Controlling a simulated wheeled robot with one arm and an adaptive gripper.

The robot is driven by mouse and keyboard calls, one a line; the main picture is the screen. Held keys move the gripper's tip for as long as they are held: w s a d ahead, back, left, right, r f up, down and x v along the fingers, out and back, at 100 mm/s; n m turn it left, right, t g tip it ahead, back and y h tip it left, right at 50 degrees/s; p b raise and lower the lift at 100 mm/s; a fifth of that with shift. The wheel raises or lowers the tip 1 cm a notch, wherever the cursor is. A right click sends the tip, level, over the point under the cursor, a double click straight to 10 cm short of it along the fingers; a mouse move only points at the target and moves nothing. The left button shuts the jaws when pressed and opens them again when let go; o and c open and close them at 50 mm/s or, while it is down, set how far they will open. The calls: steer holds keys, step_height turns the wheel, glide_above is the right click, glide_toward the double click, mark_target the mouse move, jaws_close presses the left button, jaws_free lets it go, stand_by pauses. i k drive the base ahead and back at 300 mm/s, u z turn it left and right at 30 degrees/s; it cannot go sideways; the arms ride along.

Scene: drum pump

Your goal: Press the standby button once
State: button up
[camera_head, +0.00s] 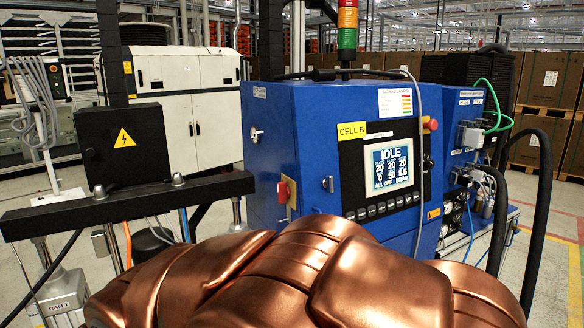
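The blue control cabinet (295,140) with a yellow "CELL B" label stands at the centre. On its black front panel a lit screen (389,167) reads "IDLE" at the top and "ALL OFF" at the lower left; the small figures are hard to read. A row of several small pale buttons (383,207) runs just below the screen. Their labels are too small to read, so I cannot tell which is the standby button. No button looks lit. My gripper is not in view.
A red knob (430,125) is on the panel's upper right and a red switch (283,192) on the cabinet's left side. A signal tower (347,28) stands on top. Black and green hoses (541,200) loop at the right. A black beam (110,207) crosses the left.

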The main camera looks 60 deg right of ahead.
mark_target(370, 210)
steer(key=z, duration=1.8)
steer(key=k, duration=0.15)
steer(key=z, duration=0.8)
